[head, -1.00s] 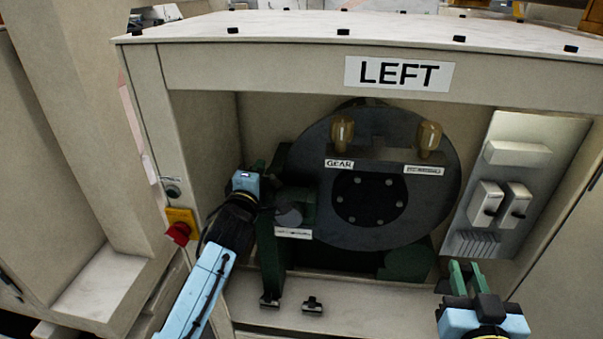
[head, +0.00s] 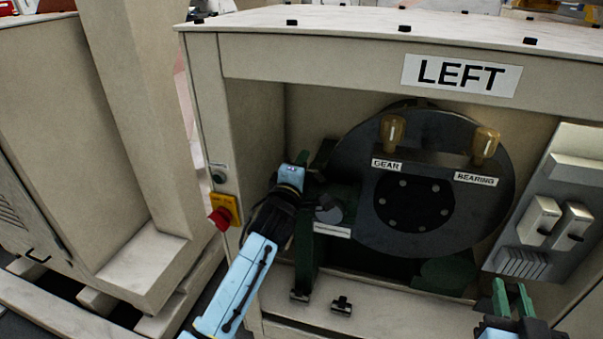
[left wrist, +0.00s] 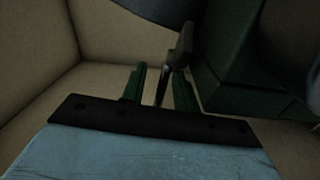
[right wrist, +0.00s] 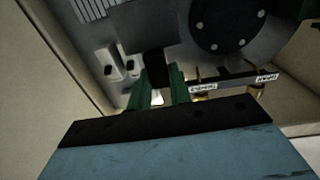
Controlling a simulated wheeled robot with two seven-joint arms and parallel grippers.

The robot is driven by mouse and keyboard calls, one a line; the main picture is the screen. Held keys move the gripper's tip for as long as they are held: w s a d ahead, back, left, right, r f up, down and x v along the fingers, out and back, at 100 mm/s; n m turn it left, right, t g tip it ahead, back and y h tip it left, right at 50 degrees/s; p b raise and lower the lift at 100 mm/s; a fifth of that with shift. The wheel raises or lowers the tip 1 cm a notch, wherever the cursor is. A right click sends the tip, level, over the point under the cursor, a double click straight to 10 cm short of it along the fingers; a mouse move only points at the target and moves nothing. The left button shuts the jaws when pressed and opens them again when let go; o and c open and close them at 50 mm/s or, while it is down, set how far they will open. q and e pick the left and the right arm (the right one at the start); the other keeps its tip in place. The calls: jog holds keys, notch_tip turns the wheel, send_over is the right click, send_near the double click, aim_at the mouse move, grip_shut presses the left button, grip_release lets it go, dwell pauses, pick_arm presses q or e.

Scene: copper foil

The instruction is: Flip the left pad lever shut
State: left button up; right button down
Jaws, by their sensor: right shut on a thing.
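The left pad lever (left wrist: 166,80) shows as a thin, dark upright piece in the left wrist view. My left gripper (left wrist: 160,82) has its green fingers apart, one on each side of the lever; I cannot tell whether they touch it. In the head view my left gripper (head: 312,178) reaches into the cabinet beside the large grey disc (head: 350,165), and the lever is hidden there. My right gripper (head: 512,298) is at the lower right, in front of the cabinet. In the right wrist view a dark piece (right wrist: 156,72) shows between its green fingertips.
The cabinet labelled LEFT (head: 310,62) encloses the disc, with GEAR and BEARING labels and two amber cups (head: 392,130). A switch panel (head: 545,215) is on the right wall. A red emergency button (head: 220,218) is on the left post.

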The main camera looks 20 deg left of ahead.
pick_arm(q)
jog(key=s+p, duration=0.1)
jog(key=s, duration=1)
jog(key=shift+s+d+f, duration=0.15)
jog(key=shift+s+d, duration=0.15)
jog(key=shift+s, duration=0.1)
